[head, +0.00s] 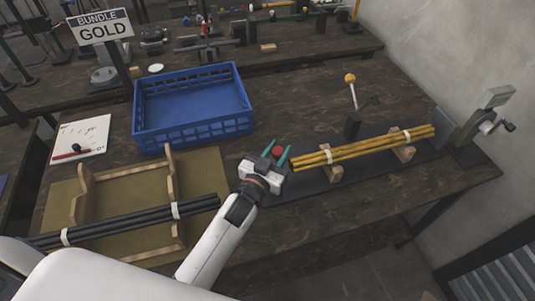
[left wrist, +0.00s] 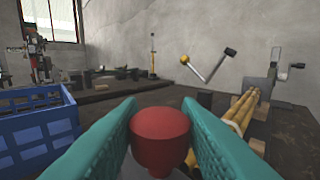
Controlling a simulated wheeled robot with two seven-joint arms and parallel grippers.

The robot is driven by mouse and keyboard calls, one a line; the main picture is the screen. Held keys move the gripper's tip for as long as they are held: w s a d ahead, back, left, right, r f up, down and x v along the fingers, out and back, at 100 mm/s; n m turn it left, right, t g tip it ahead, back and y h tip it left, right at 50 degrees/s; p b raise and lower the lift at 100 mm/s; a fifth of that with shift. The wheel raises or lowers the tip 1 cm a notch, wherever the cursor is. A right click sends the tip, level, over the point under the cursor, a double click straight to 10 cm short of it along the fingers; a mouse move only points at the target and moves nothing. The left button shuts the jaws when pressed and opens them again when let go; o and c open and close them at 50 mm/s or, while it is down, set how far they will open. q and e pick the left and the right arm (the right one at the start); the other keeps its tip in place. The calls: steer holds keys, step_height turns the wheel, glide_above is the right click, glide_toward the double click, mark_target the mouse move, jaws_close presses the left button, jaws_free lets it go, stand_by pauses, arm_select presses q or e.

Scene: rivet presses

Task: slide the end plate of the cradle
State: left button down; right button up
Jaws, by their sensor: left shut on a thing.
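My left gripper (head: 278,152) has teal fingers and is shut on a red knob (left wrist: 160,138), which also shows between the fingers in the head view (head: 278,151). The knob is at the left end of the cradle; what it is fixed to, probably the end plate, is hidden by my gripper. The cradle's wooden supports (head: 404,153) carry a bundle of yellow rods (head: 365,147) with white bands. The rods' left ends are just right of my fingers. In the left wrist view the rods (left wrist: 236,120) run away to the right. My right gripper is not in view.
A yellow-knobbed lever (head: 352,92) stands behind the rods. A crank device (head: 487,122) stands at their right end. A blue crate (head: 192,105) is behind left. A wooden rack with black rods (head: 130,220) lies at left. A sign (head: 102,27) reads "BUNDLE GOLD".

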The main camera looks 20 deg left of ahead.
arm_select(q)
steer(key=w+d, duration=0.2)
steer(key=d, duration=0.1)
steer(key=w+d+b, duration=0.1)
steer(key=d, duration=0.1)
steer(key=shift+w+d, duration=0.1)
steer(key=shift+w, duration=0.15)
steer(key=c, duration=1)
jaws_free()
steer(key=shift+c, duration=0.2)
steer(key=s+a+b, duration=0.1)
steer(key=s+a, duration=0.1)
steer(key=s, duration=0.9)
steer(key=shift+s+a, duration=0.15)
steer(key=shift+s, duration=0.25)
steer(key=shift+f, duration=0.1)
